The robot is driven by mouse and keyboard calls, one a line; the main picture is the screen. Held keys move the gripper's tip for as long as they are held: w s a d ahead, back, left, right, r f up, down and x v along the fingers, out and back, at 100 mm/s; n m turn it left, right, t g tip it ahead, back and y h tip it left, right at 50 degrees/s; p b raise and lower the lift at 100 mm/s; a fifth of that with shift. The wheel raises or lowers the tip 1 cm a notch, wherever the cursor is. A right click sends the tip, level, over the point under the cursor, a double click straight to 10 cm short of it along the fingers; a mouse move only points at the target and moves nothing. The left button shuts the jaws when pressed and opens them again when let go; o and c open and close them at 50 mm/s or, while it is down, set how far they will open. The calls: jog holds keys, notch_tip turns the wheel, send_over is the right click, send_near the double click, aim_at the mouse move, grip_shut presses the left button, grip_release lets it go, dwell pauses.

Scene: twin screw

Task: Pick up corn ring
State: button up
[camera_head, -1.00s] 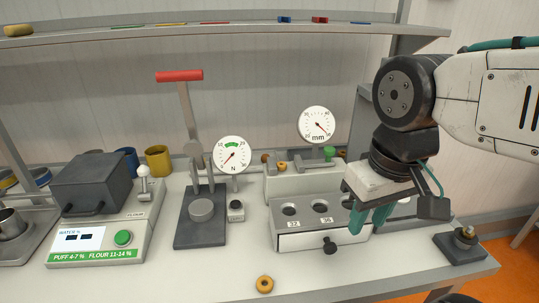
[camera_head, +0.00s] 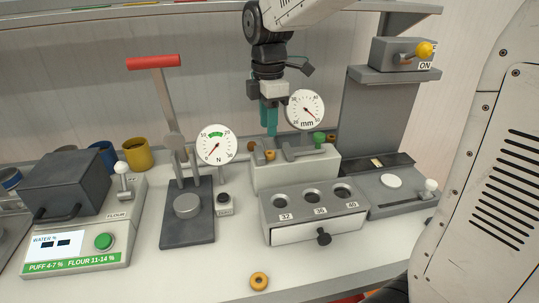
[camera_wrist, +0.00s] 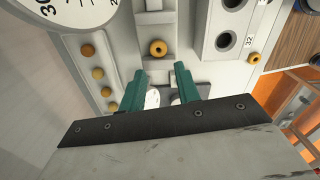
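I cannot tell which of several small tan rings is the corn ring. One ring (camera_head: 270,154) sits at the left of the grey gauge block (camera_head: 300,178); another (camera_head: 259,282) lies alone on the front of the table. The wrist view shows one ring with a dark hole (camera_wrist: 158,47) beyond the fingertips, and another (camera_wrist: 254,57) to the right. My gripper (camera_head: 271,132) is above the left end of the gauge block, behind it or over it. In the wrist view my gripper (camera_wrist: 160,72) has its green fingers apart with nothing between them.
The mm dial (camera_head: 306,109) stands close to the right of my gripper. A drawer unit with several holes (camera_head: 313,216) stands in front. The red-handled press (camera_head: 186,206) is to the left. The front table strip is mostly clear.

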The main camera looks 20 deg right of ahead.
aim_at(270, 152)
jog(key=f, duration=0.7)
jog(key=shift+w+d+f, duration=0.15)
jog(key=shift+d+f, duration=0.05)
jog(key=shift+f, duration=0.15)
jog(key=c, duration=0.4)
